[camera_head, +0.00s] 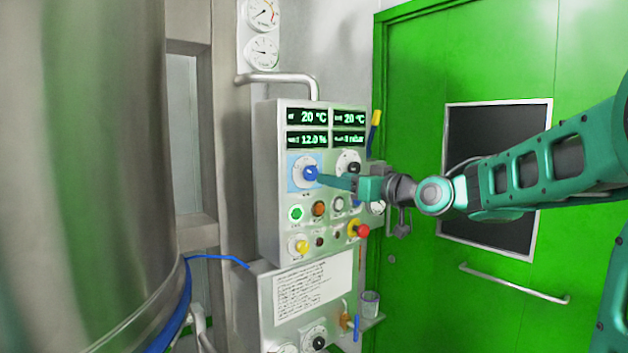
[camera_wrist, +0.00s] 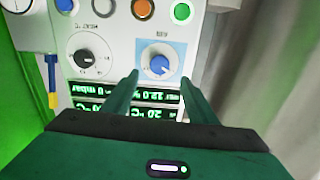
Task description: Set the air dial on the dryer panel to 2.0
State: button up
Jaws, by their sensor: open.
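The air dial is a blue knob (camera_head: 311,173) on a white round scale with a blue backing, on the left of the dryer panel (camera_head: 266,165). In the wrist view, which shows the panel upside down, the air dial (camera_wrist: 158,64) lies just beyond and between my fingertips. My gripper (camera_head: 324,179) is open and points at the dial from the right; the wrist view also shows my gripper (camera_wrist: 158,80) with a finger on each side and nothing between them. I cannot tell whether a finger touches the knob. The dial's setting is too small to read.
A black-knobbed heat dial (camera_wrist: 86,57) sits beside the air dial. Lit displays (camera_head: 326,128) are above; a green button (camera_head: 296,213), a yellow knob (camera_head: 302,246) and a red emergency button (camera_head: 358,230) are below. A steel vessel (camera_head: 90,180) stands left, a green door (camera_head: 415,100) right.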

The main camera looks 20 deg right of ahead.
aim_at(313, 174)
jog(key=x, duration=0.8)
jog(key=shift+w, duration=0.2)
